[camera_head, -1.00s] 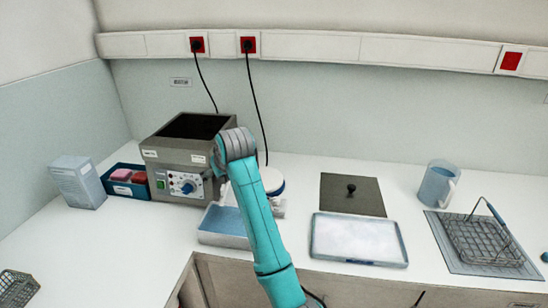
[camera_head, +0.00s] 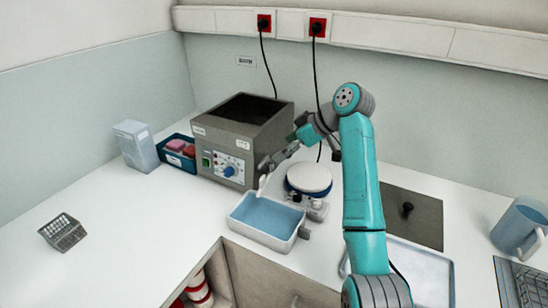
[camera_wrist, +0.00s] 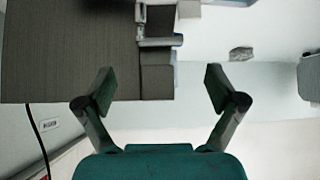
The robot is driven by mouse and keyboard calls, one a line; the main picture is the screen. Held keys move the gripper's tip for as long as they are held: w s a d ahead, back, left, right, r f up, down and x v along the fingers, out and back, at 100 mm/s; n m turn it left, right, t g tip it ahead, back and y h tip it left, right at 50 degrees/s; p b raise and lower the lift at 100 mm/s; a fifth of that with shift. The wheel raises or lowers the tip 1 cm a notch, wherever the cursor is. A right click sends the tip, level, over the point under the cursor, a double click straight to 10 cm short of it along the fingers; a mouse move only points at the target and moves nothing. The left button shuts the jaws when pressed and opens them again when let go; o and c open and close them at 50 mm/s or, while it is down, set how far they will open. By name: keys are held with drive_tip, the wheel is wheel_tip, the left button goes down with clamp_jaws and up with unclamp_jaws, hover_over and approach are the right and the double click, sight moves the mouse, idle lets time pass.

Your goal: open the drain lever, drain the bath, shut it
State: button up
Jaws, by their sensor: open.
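The grey bath (camera_head: 232,142) stands at the back with its top open; its inside is dark and I cannot see any liquid level. Its front panel has a blue knob (camera_head: 229,171). In the wrist view the bath's side (camera_wrist: 70,50) fills the upper left, and a small metal drain fitting with a bar-like lever (camera_wrist: 158,42) shows at its edge. I cannot tell the lever's setting. My gripper (camera_wrist: 158,85) is open and empty, its fingers apart on either side below the fitting in the picture. A pale tray, blue inside (camera_head: 265,216), sits in front of the bath.
A round white-topped device (camera_head: 309,178) stands right of the bath. A blue bin (camera_head: 178,152) and a pale box (camera_head: 135,146) are left. A dark plate with a knob (camera_head: 412,215) and a mug (camera_head: 520,228) are right. The front-left counter is mostly clear around a wire basket (camera_head: 62,232).

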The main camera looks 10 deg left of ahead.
sight(264, 161)
drive_tip(key=x, duration=0.6)
drive_tip(key=shift+a+f, duration=0.15)
drive_tip(key=shift+a, duration=0.1)
